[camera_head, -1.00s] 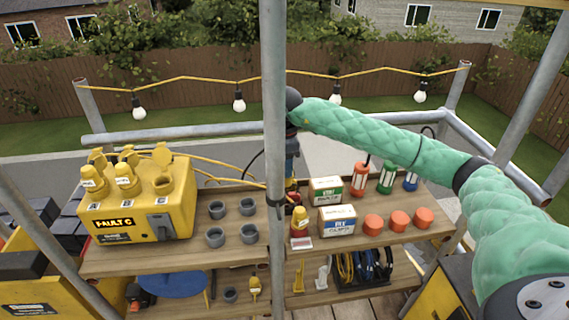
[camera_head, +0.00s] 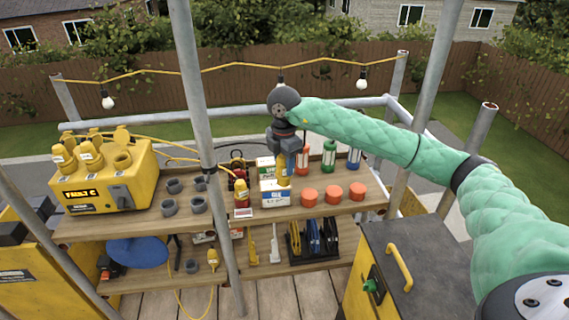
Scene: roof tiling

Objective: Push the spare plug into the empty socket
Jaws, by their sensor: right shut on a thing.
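The yellow socket box (camera_head: 103,178) stands on the left end of the upper shelf. Two yellow plugs, one (camera_head: 64,158) at the far left and one (camera_head: 90,153) beside it, sit in its sockets. The third socket (camera_head: 122,161), on the right, looks empty with its lid up. My right gripper (camera_head: 284,166) points down over the shelf, in front of the small boxes. It is shut on a yellow thing (camera_head: 285,180) that looks like the spare plug; the fingers partly hide it. My left gripper is out of view.
Grey rings (camera_head: 170,206) stand between the socket box and a scaffold pole (camera_head: 195,100). Right of the pole are a yellow-and-red bottle (camera_head: 242,193), a white-and-blue box (camera_head: 274,196) and orange cups (camera_head: 333,194). A black-topped cabinet (camera_head: 420,250) stands at the right.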

